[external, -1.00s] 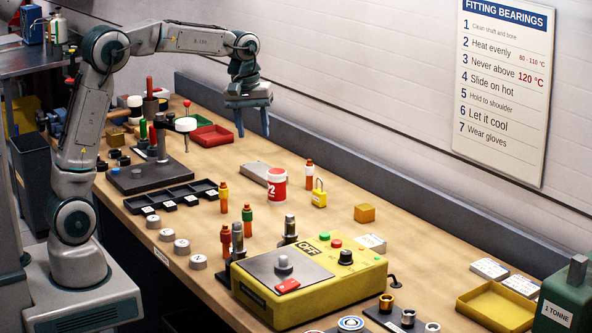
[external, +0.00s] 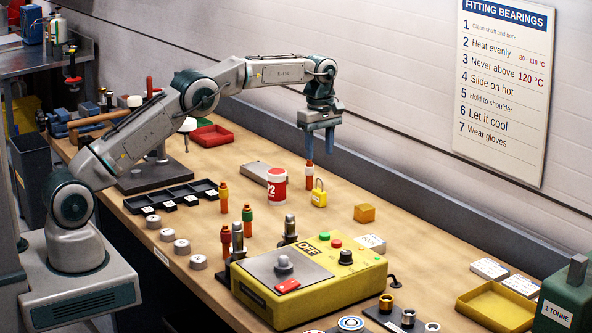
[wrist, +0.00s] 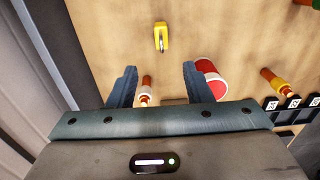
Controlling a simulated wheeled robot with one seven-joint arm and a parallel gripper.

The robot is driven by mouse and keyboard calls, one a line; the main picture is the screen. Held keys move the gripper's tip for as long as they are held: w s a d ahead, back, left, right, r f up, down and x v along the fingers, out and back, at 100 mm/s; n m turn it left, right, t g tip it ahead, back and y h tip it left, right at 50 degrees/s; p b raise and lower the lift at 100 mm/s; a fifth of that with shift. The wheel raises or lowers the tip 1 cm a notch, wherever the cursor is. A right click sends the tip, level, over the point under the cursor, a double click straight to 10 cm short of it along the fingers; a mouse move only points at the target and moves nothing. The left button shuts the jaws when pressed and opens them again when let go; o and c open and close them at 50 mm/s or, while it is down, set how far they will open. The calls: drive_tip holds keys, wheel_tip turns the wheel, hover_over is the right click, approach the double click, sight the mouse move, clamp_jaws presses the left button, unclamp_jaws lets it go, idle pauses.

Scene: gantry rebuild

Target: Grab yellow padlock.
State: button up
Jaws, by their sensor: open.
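The yellow padlock (external: 319,197) stands on the bench, its shackle up, to the right of a red and white tub (external: 276,187). In the wrist view the padlock (wrist: 161,33) lies beyond my fingertips, near the top centre. My gripper (external: 319,149) points down above the bench, open and empty, above the orange bottle with a white band (external: 309,175). In the wrist view my gripper (wrist: 158,72) shows its two blue-grey fingers apart, with that bottle (wrist: 145,90) between them in the picture and the padlock farther out.
The red and white tub shows near my right finger in the wrist view (wrist: 212,82). An orange block (external: 364,213) sits right of the padlock. A yellow control box (external: 310,280) stands in front. The back wall ledge (external: 400,175) runs behind. Bare bench lies between padlock and block.

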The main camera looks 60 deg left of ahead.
sight(319, 191)
wheel_tip(319, 191, down, 8)
drive_tip(key=shift+r+p, duration=0.15)
drive_tip(key=shift+p, duration=0.2)
drive_tip(key=shift+s+d+f+p, duration=0.15)
drive_tip(key=shift+f+p, duration=0.4)
drive_tip(key=shift+f, duration=0.75)
drive_tip(key=shift+d+f+p, duration=0.1)
drive_tip(key=shift+f+p, duration=0.4)
drive_tip(key=shift+f, duration=0.8)
clamp_jaws()
